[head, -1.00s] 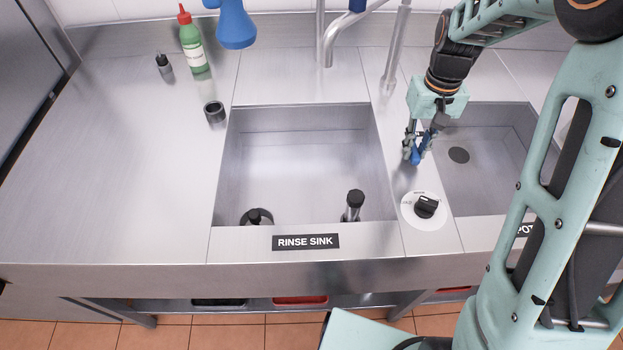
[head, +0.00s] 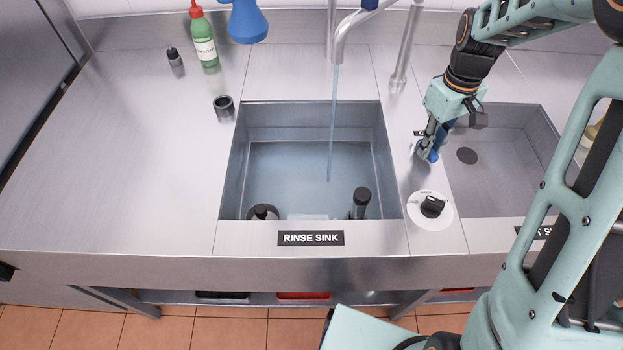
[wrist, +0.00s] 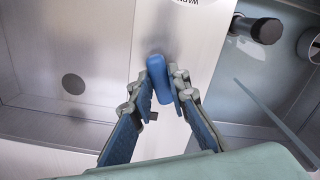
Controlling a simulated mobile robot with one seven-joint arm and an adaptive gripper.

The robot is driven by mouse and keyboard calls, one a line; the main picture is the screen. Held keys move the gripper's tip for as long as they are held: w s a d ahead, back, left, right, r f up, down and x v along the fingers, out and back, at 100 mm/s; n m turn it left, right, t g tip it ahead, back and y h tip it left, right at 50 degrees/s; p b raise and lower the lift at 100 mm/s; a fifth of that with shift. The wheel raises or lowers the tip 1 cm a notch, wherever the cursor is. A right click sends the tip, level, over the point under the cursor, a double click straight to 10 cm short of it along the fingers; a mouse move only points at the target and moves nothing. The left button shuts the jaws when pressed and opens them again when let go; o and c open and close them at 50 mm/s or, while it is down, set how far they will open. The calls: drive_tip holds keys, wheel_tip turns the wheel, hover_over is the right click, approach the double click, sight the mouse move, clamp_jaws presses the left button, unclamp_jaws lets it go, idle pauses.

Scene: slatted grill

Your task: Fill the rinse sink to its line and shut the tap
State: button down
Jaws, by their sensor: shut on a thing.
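The rinse sink (head: 232,165) is the middle basin, with its name plate on the front edge. A thin stream of water (head: 333,120) falls from the tap spout (head: 341,52) into it, and bluish water covers its floor. The stream also shows in the wrist view (wrist: 278,122). I cannot make out the fill line. My gripper (head: 430,150) is over the strip right of the rinse sink. In the wrist view its fingers (wrist: 160,82) are shut on a blue handle (wrist: 157,75). In the head view the fingers mostly hide the handle.
A black dial (head: 432,207) sits just in front of my gripper. A dark-topped post (head: 361,200) and a round dark-topped thing (head: 263,212) stand in the rinse sink's near end. A second basin (head: 500,185) lies to the right. The left counter is mostly clear.

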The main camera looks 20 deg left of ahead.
drive_tip(key=shift+w, duration=0.1)
drive_tip(key=shift+w+d+n, duration=0.15)
drive_tip(key=shift+w+n, duration=0.05)
drive_tip(key=shift+n, duration=0.45)
drive_tip(key=shift+w+d+n, duration=0.1)
drive_tip(key=shift+w+n, duration=0.05)
drive_tip(key=shift+n, duration=0.5)
drive_tip(key=shift+r+p, duration=0.1)
drive_tip(key=shift+p, duration=0.25)
drive_tip(key=shift+w+d+n+p, duration=0.2)
drive_tip(key=shift+w+n+p, duration=0.15)
drive_tip(key=shift+n, duration=0.85)
drive_tip(key=shift+w+n+p, duration=0.2)
drive_tip(key=shift+w+n, duration=0.05)
drive_tip(key=shift+n, duration=0.4)
drive_tip(key=shift+w+n+p, duration=0.2)
drive_tip(key=shift+w+n, duration=0.05)
drive_tip(key=shift+n, duration=0.4)
